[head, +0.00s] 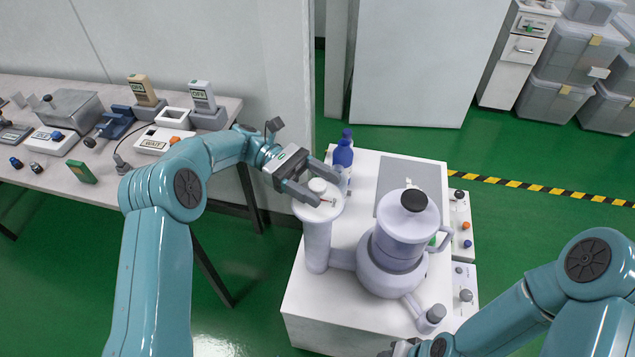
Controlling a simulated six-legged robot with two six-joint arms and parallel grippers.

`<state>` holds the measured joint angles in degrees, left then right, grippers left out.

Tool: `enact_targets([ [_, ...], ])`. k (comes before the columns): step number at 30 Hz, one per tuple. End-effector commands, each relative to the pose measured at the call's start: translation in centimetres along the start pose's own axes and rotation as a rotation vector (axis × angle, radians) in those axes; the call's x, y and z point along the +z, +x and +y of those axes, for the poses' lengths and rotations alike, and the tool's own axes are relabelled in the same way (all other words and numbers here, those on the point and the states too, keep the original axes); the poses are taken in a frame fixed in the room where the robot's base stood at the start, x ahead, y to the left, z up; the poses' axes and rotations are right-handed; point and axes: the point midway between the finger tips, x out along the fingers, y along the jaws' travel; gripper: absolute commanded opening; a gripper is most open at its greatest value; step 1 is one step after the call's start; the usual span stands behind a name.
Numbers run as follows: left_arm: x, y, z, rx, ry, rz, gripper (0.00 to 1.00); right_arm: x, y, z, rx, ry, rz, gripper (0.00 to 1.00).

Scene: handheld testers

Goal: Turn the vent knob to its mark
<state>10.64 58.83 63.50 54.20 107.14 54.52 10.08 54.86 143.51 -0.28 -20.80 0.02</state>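The vent knob (317,186) appears to be the small white cap on top of a pale lavender column (318,245), part of a machine on a white cabinet. A small reddish pointer or mark (327,199) shows beside it on the column's round top. My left gripper (325,190) reaches in from the left, its two dark fingers apart on either side of the knob. It looks open, with no clear contact visible. My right gripper (399,348) shows only partly at the bottom edge, and its fingers cannot be made out.
The machine's lidded vessel (405,232) stands right of the column, with a side handle and a lower spout. A blue bottle (343,156) stands just behind the column. Control boxes (461,225) sit along the cabinet's right side. A table (100,189) with several testers is at left.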

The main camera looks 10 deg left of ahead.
Motion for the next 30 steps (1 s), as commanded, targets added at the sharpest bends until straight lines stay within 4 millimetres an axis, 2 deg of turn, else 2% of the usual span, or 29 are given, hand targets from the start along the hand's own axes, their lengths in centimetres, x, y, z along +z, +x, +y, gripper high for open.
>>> enact_targets([
  [5,0.6,0.0,0.0,0.002,0.002,0.001,0.64,0.0,-0.1,-0.1,0.0,0.0,0.0,0.43],
  [8,2.1,0.0,0.1,0.002,0.005,0.001,0.64,0.0,-0.4,-0.1,0.0,0.0,0.0,0.43],
  [21,14.0,0.0,0.0,0.0,0.005,0.002,0.64,0.1,-2.4,-0.9,0.0,0.0,0.0,0.43],
  [27,18.1,0.0,0.0,0.0,0.003,0.001,0.64,0.1,-3.3,-1.2,0.0,0.0,0.0,0.43],
  [30,19.3,0.0,0.0,-0.001,0.001,0.001,0.64,0.1,-3.5,-1.3,0.0,0.0,0.0,0.43],
])
